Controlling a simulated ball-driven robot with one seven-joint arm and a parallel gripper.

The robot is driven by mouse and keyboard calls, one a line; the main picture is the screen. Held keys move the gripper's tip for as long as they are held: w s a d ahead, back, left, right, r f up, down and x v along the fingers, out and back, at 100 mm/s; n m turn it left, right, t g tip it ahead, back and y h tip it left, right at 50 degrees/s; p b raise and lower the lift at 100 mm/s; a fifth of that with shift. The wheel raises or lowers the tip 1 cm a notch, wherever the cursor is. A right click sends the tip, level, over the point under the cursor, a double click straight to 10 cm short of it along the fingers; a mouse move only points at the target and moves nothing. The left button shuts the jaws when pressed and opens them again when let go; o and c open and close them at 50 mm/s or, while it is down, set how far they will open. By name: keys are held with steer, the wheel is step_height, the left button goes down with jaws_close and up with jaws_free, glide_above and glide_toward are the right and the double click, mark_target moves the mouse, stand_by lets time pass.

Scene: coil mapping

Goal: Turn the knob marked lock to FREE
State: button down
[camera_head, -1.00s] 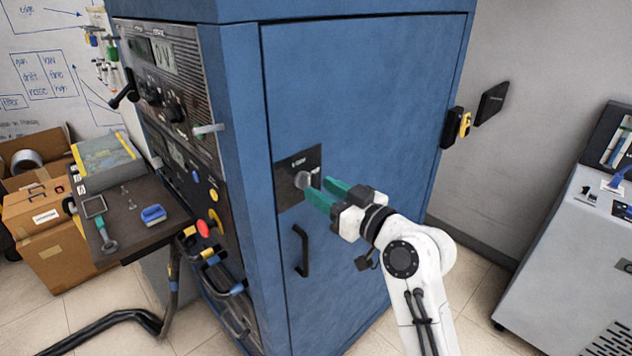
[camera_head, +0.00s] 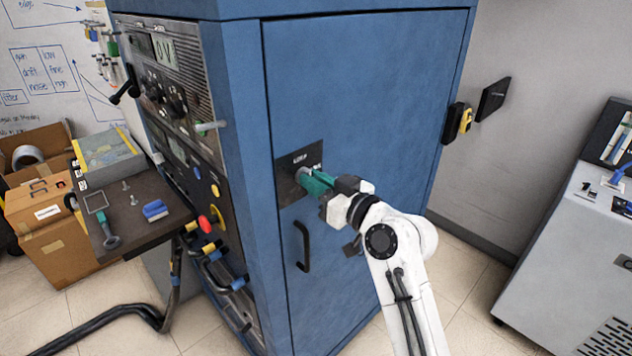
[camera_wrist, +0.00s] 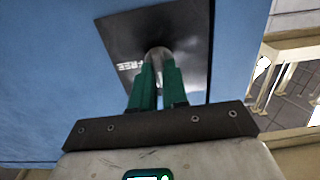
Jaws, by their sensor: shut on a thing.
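The lock knob (camera_head: 302,172) is a round grey metal knob on a dark square plate (camera_head: 287,190) on the blue cabinet door. In the wrist view the knob (camera_wrist: 158,54) stands between the green fingertips, and the plate (camera_wrist: 120,35) carries the word FREE left of it. My gripper (camera_head: 314,182) has green fingers and is shut on the knob; in the wrist view my gripper (camera_wrist: 158,72) reaches it from below. The fingers hide part of the knob, so its pointing direction is not clear.
A black door handle (camera_head: 302,247) is below the plate. A control panel with a red button (camera_head: 205,224) is on the cabinet's left side. A small shelf (camera_head: 140,225) with loose parts juts out at left. A grey machine (camera_head: 570,270) stands at right, with open floor between.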

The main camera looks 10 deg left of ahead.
steer(key=shift+m, duration=0.3)
steer(key=shift+w+d+f+m+p, duration=0.1)
steer(key=shift+m+p, duration=1.8)
steer(key=shift+m, duration=2.4)
steer(key=shift+w+d+f+m+p, duration=0.1)
steer(key=shift+m+p, duration=1.8)
steer(key=shift+m, duration=2.4)
steer(key=c, duration=1.1)
jaws_free()
steer(key=shift+c, duration=0.2)
steer(key=b+v, duration=0.2)
steer(key=v, duration=0.8)
steer(key=shift+s+d, duration=0.3)
